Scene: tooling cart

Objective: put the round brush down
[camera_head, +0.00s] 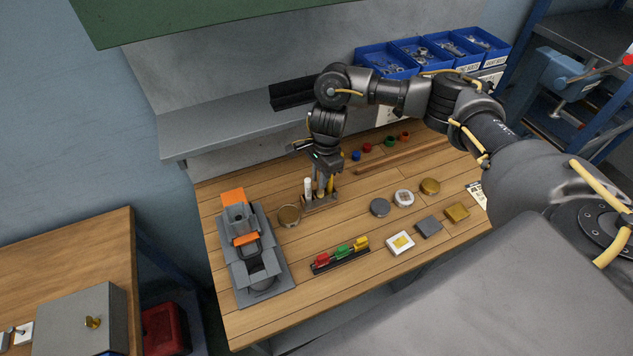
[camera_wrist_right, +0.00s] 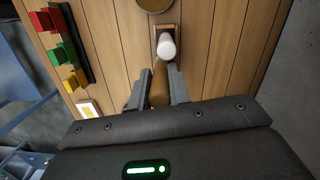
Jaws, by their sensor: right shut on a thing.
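My right gripper (camera_head: 321,192) points down over the left back part of the wooden worktop, at a small wooden holder (camera_head: 321,204). It is shut on the round brush, whose brown handle (camera_wrist_right: 160,82) shows between the fingers in the right wrist view. The brush's lower end is hidden, so contact with the holder is unclear. My left gripper is not in view.
A brass disc (camera_head: 289,215) lies close left of the holder, and a grey and orange fixture (camera_head: 255,268) stands further left. A rack with red, green and yellow pieces (camera_head: 341,259) is in front. Several discs and square plates lie to the right. Blue bins (camera_head: 386,63) stand behind.

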